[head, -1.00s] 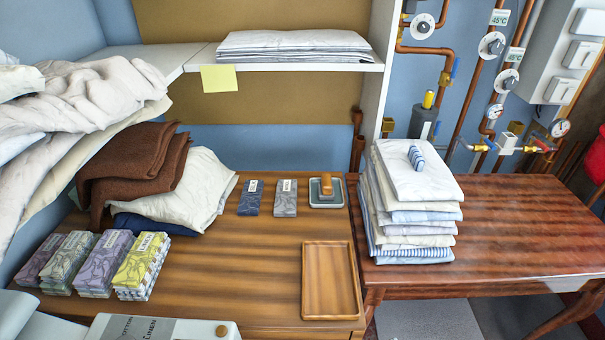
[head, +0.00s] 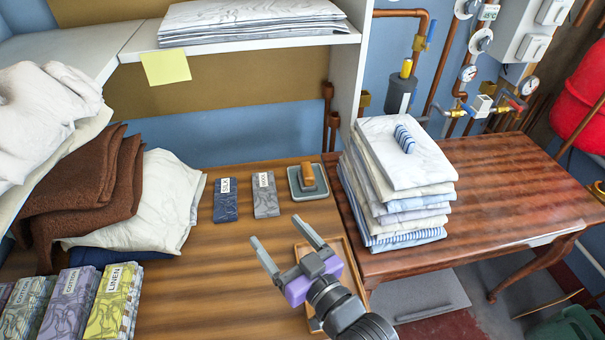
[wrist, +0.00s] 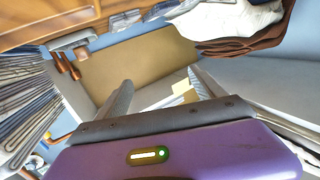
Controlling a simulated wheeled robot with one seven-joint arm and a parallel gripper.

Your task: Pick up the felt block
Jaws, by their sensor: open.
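The felt block (head: 308,176), a small dark block with an orange-brown wooden grip on top, sits in a shallow grey-green dish (head: 296,192) at the back right of the wooden counter. My gripper (head: 275,228) is in front of the dish and slightly to its left in the head view, above the counter. Its two fingers are spread, with nothing between them. In the wrist view my gripper (wrist: 160,75) is also open and empty. A pale dish-like shape shows at the upper left there, but I cannot make out the block clearly.
A wooden tray (head: 351,262) lies partly behind my gripper. Two labelled cloth bundles, dark blue (head: 226,205) and grey (head: 265,198), lie left of the dish. A tall stack of folded linen (head: 395,185) stands to its right. A shelf (head: 240,50) overhangs behind.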

